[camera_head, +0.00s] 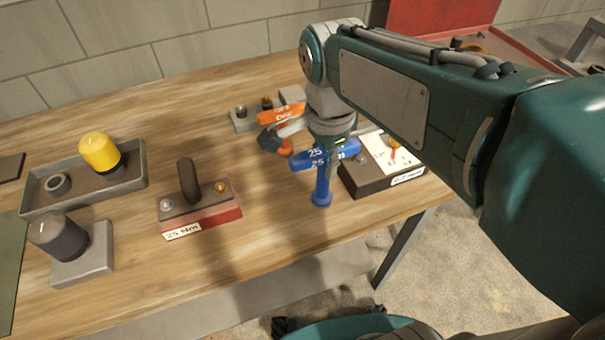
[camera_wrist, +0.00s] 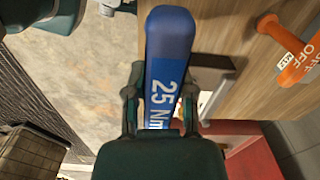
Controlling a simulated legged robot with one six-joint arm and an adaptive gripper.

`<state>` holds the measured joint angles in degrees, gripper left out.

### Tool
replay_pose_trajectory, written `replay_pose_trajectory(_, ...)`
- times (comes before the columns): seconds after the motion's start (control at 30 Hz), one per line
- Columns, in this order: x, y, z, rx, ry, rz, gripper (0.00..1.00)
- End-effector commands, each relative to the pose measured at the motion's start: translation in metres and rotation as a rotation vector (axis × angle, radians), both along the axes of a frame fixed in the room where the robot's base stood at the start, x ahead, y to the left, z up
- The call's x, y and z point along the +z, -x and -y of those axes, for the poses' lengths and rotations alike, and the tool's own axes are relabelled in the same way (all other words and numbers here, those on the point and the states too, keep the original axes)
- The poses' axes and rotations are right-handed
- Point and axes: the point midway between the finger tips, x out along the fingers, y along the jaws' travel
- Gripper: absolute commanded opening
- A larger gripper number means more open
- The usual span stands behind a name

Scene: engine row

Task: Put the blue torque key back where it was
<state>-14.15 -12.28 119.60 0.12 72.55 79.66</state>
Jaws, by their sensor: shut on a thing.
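The blue torque key (camera_head: 322,182) has a T shape, with a crossbar marked 25 and a stem pointing down. My gripper (camera_head: 333,150) is shut on its crossbar. In the wrist view the bar, marked "25 Nm" (camera_wrist: 170,55), lies between my two fingers (camera_wrist: 160,100). The key looks upright near the front of the bench; I cannot tell if its foot touches the wood. A red-based block (camera_head: 202,210) labelled "25 Nm" stands to its left, with a dark upright post and two bolt heads on top. My gripper partly hides the crossbar.
An orange T-shaped key (camera_head: 283,118) stands just behind, close to my gripper. A dark box (camera_head: 368,183) with a white card is close on the right. A grey tray (camera_head: 120,185) with a yellow-capped part is at left. Bare wood (camera_head: 270,205) lies between the red-based block and the key.

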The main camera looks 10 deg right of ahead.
Motion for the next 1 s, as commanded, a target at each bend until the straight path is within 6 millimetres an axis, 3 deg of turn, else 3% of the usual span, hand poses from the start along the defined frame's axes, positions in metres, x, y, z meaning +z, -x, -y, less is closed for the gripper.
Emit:
replay_pose_trajectory(0.4,-0.054,-0.045,-0.021,-0.001,-0.008,0.001,0.00)
replay_pose_trajectory(0.8,-0.093,-0.052,-0.031,0.000,-0.004,0.001,0.00)
replay_pose_trajectory(1.0,-0.094,-0.052,-0.029,-0.002,-0.006,0.003,0.00)
